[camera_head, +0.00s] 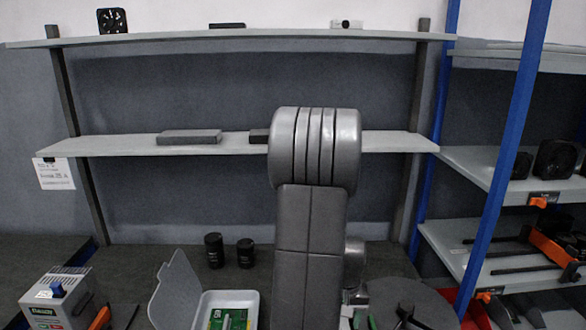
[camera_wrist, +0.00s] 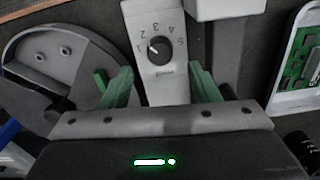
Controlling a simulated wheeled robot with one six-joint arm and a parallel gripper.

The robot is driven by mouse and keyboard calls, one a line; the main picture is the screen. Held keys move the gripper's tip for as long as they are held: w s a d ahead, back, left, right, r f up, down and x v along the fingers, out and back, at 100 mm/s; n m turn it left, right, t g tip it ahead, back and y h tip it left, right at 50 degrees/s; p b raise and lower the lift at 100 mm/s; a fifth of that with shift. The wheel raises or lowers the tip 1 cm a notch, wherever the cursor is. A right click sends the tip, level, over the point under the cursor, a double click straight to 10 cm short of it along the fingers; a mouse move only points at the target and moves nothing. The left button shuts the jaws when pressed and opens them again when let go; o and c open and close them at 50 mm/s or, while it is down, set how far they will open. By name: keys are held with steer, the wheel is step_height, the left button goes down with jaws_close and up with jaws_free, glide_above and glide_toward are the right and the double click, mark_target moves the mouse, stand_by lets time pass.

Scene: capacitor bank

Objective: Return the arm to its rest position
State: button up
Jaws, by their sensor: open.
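My gripper (camera_wrist: 160,78) is open, with its two green fingers apart and nothing held between them. Beyond the fingers in the wrist view is a light grey panel with a numbered dial (camera_wrist: 159,50), whose white pointer is near the 1. I cannot tell whether the fingers touch the panel. In the head view my arm stands upright in the middle and hides most of the gripper and the dial.
A round grey plate (camera_head: 405,300) lies right of my arm. A white tray (camera_head: 250,296) with a green board (camera_head: 228,319) and two black cylinders (camera_head: 214,250) (camera_head: 245,253) are to the left. Shelves (camera_head: 110,146) stand behind, with a blue post (camera_head: 505,150) at right.

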step_height(320, 180, down, 5)
steer(key=shift+f, duration=0.1)
stand_by(0.3)
step_height(320, 180, up, 14)
step_height(320, 180, down, 14)
steer(key=shift+r, duration=0.15)
steer(key=n+p, duration=0.2)
steer(key=n, duration=0.2)
steer(key=n+p, duration=0.2)
steer(key=n, duration=0.2)
step_height(320, 180, up, 11)
stand_by(1.3)
